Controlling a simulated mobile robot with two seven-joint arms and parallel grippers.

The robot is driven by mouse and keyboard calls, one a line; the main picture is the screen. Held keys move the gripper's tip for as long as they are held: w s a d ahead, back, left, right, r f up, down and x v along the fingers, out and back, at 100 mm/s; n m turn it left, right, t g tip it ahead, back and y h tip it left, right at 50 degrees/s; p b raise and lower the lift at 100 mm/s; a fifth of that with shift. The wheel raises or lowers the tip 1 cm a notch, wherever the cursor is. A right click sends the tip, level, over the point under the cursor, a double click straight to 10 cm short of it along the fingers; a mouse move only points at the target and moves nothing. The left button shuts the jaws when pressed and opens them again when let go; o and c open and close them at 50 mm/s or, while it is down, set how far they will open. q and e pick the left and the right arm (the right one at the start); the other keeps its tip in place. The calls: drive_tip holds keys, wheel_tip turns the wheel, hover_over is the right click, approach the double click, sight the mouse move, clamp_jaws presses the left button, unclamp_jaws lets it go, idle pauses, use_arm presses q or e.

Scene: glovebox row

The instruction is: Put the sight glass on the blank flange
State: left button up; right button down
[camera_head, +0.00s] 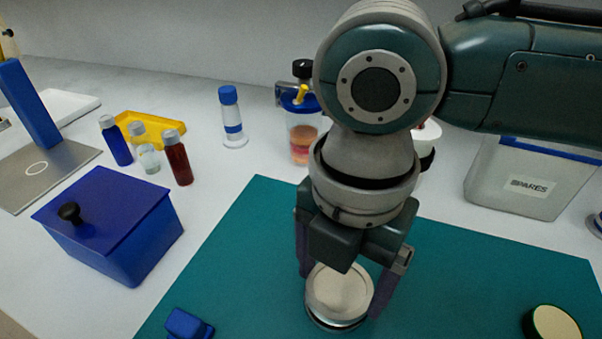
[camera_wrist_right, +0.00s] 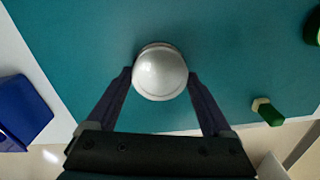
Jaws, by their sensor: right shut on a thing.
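My right gripper (camera_head: 339,285) is shut on a round, pale disc with a silvery rim, which I take to be the sight glass (camera_head: 340,288). It hangs over the teal mat, a finger on each side. In the right wrist view the same sight glass (camera_wrist_right: 160,73) shows as a whitish round between the fingertips of my right gripper (camera_wrist_right: 160,75). A darker round edge shows just below it, perhaps the blank flange (camera_head: 333,324); it is mostly hidden, and I cannot tell whether the two touch. My left gripper is not in view.
The teal mat (camera_head: 240,260) is mostly clear around the gripper. A dark round piece with a cream top (camera_head: 555,322) lies at right. A blue lidded box (camera_head: 110,225) stands left, and a small blue block (camera_head: 188,325) front left. A grey SPARES bin (camera_head: 525,180) stands behind right.

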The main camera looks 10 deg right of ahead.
drive_tip(key=shift+f, duration=0.15)
drive_tip(key=shift+f, duration=0.15)
unclamp_jaws()
